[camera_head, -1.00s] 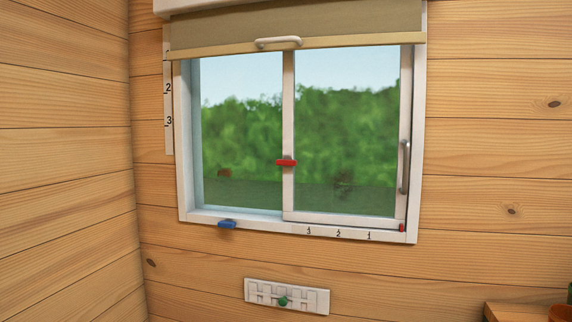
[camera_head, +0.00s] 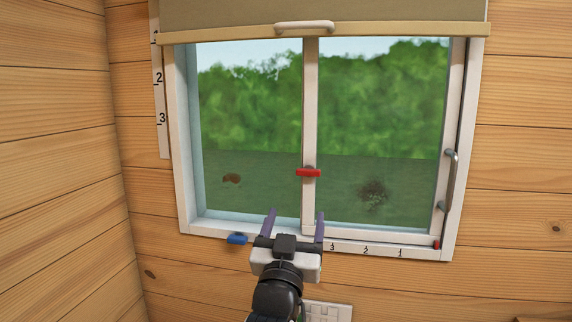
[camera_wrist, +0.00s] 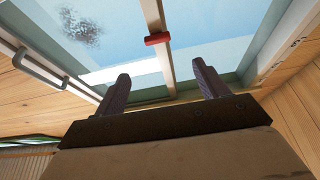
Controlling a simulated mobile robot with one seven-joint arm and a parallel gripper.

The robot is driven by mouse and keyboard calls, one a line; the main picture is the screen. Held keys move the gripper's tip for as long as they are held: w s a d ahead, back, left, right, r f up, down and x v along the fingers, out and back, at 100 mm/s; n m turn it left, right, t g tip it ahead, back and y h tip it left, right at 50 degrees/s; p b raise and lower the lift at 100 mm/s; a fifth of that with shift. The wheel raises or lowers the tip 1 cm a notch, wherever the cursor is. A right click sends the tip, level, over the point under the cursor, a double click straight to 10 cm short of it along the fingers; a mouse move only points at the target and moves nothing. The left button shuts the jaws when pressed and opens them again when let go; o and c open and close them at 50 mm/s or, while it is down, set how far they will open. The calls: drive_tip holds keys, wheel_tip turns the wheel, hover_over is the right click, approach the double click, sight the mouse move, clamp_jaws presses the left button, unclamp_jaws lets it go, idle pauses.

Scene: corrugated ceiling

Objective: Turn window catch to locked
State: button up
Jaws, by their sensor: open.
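The red window catch (camera_head: 308,173) sits on the middle upright of the sliding window (camera_head: 310,120), with its bar lying horizontal. It also shows in the wrist view (camera_wrist: 157,39), ahead of the fingers and between them. My gripper (camera_head: 295,217) is open and empty, its two purple fingers apart and pointing at the window. In the head view it is below the catch, by the lower frame. In the wrist view the fingers (camera_wrist: 159,82) stand apart from the catch and do not touch it.
A blue knob (camera_head: 237,239) sits on the lower frame, left of my gripper. A grey handle (camera_head: 449,180) is on the right sash, with a small red piece (camera_head: 437,244) below it. A blind with a white handle (camera_head: 304,27) hangs above. A white slotted plate (camera_head: 328,311) is low on the wall.

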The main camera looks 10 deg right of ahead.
sight(308, 173)
drive_tip(key=p+x, duration=0.1)
drive_tip(key=x, duration=0.3)
drive_tip(key=p+x, duration=0.2)
drive_tip(key=x, duration=0.2)
drive_tip(key=p+x, duration=0.1)
drive_tip(key=x, duration=0.3)
drive_tip(key=shift+w+d+r+p, duration=0.1)
drive_tip(key=shift+d+r+p, duration=0.1)
drive_tip(key=shift+d+p, duration=0.2)
drive_tip(key=shift+w+d+r, duration=0.1)
drive_tip(key=shift+w+d, duration=0.05)
drive_tip(key=shift+w, duration=0.35)
drive_tip(key=c, duration=1)
